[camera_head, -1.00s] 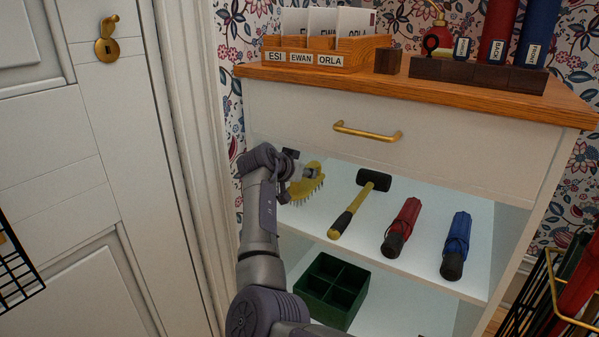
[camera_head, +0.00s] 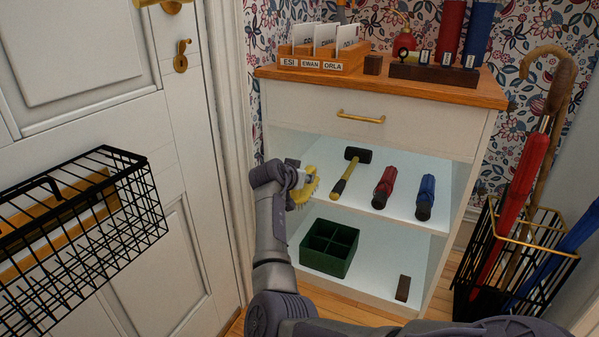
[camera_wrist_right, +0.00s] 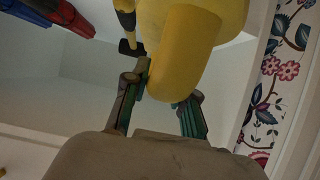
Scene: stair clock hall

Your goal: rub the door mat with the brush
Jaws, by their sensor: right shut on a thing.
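A yellow brush (camera_head: 308,190) with pale bristles is in my right gripper (camera_head: 294,174), at the left front of the cabinet's upper open shelf. In the right wrist view the brush's rounded yellow handle (camera_wrist_right: 185,45) sits between the two fingers of my right gripper (camera_wrist_right: 162,95), which is shut on it. The gripper hides part of the brush in the head view. My left gripper is not in view. No door mat shows in either view.
The cabinet shelf (camera_head: 405,218) holds a mallet (camera_head: 349,173), a red umbrella (camera_head: 384,182) and a blue umbrella (camera_head: 426,196). A green divided box (camera_head: 330,248) stands below. A wire basket (camera_head: 90,235) hangs on the door at left; an umbrella stand (camera_head: 490,270) is at right.

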